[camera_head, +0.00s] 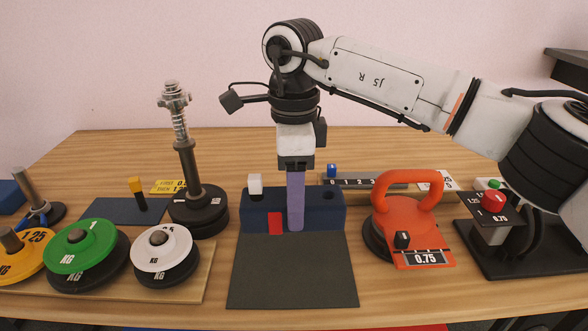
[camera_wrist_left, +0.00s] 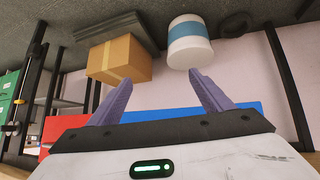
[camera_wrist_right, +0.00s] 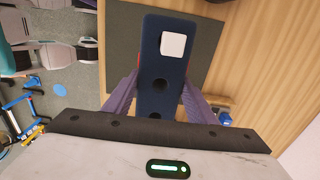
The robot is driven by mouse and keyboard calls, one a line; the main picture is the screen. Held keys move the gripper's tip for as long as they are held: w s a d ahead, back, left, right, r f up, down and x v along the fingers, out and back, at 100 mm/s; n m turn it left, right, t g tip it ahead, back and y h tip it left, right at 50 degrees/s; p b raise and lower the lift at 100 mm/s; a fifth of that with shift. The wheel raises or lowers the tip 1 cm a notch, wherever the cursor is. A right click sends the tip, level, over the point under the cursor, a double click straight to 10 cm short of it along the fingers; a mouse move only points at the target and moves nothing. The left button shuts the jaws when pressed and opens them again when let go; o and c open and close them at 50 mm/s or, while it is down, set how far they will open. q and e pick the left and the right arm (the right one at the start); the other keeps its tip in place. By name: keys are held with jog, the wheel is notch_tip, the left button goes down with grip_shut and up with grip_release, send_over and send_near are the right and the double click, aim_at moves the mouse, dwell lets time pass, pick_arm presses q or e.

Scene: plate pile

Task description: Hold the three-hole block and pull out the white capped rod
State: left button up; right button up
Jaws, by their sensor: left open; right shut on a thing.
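The dark blue three-hole block (camera_head: 330,218) stands at the back edge of a dark mat (camera_head: 292,275), with a red patch on its front. The white capped rod (camera_head: 255,184) stands in the hole at its left end; only the cap and a little below it show. The cap also shows in the right wrist view (camera_wrist_right: 173,45), with two empty-looking holes beyond it. My right gripper (camera_head: 296,226) points down and is shut on the block's middle, one purple finger on each side (camera_wrist_right: 160,78). My left gripper (camera_wrist_left: 165,86) is open and empty, away from the table.
Weight plates (camera_head: 85,245) and a spring post (camera_head: 185,150) stand left of the block. An orange kettlebell-like weight (camera_head: 408,215) and a red-knobbed stand (camera_head: 490,208) are on the right. In the left wrist view a cardboard box (camera_wrist_left: 120,60) and a white roll (camera_wrist_left: 190,42) show.

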jog(key=f+p, duration=0.2)
jog(key=f, duration=0.1)
jog(key=shift+s+a+p, duration=0.1)
jog(key=shift+s+p, duration=0.1)
jog(key=shift+p, duration=0.15)
jog(key=shift+f, duration=0.55)
jog(key=shift+f+b, duration=0.7)
jog(key=shift+f, duration=0.3)
pick_arm(q)
jog(key=shift+s+a+r, duration=0.2)
jog(key=shift+s+r, duration=0.05)
jog(key=shift+r, duration=0.3)
jog(key=shift+f+b, duration=0.2)
jog(key=shift+b, duration=0.1)
pick_arm(e)
jog(key=shift+f, duration=0.3)
